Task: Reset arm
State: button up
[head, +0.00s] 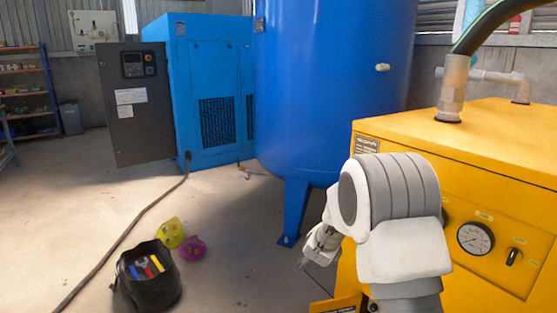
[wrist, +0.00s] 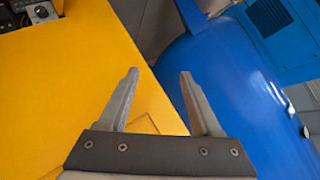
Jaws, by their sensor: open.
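My gripper (wrist: 160,85) is open and empty in the wrist view, its two fingers spread apart. In the head view my white and grey arm stands at the right, in front of the yellow machine, and my gripper (head: 304,264) shows small at the arm's left side, partly hidden by the arm. The blue receiver tank (head: 335,80) stands upright on legs behind the arm; it also shows at the right of the wrist view (wrist: 225,75). The yellow machine (head: 490,165) fills the right of the head view and the left of the wrist view (wrist: 70,80).
A black tool bag (head: 150,290) stands on the floor, with a yellow-green item (head: 170,232) and a pink item (head: 193,249) beside it. A cable (head: 130,235) runs across the floor. A blue cabinet (head: 200,90) with an open dark door (head: 135,110) stands behind. The left floor is mostly clear.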

jog(key=s+a+r+n+g+y, duration=0.1)
jog(key=s+a+r+n+y, duration=0.15)
jog(key=s+r, duration=0.55)
jog(key=s+a+r+n+g+y, duration=0.1)
jog(key=s+r+n, duration=0.3)
jog(key=s+r, duration=0.35)
jog(key=s+d+r+n+g, duration=0.1)
jog(key=s+d+n+g, duration=0.1)
jog(key=s, duration=1.2)
jog(key=s+d+n+g, duration=0.2)
jog(key=s, duration=1.2)
notch_tip(320, 180, up, 28)
jog(key=h+p, duration=0.1)
jog(key=p, duration=2.7)
jog(key=shift+r+p, duration=0.15)
jog(key=shift+p, duration=0.15)
jog(key=shift+s+d+n, duration=0.1)
jog(key=shift+n, duration=0.15)
jog(key=shift+c, duration=1.3)
jog(key=shift+d, duration=0.1)
jog(key=shift+d, duration=0.1)
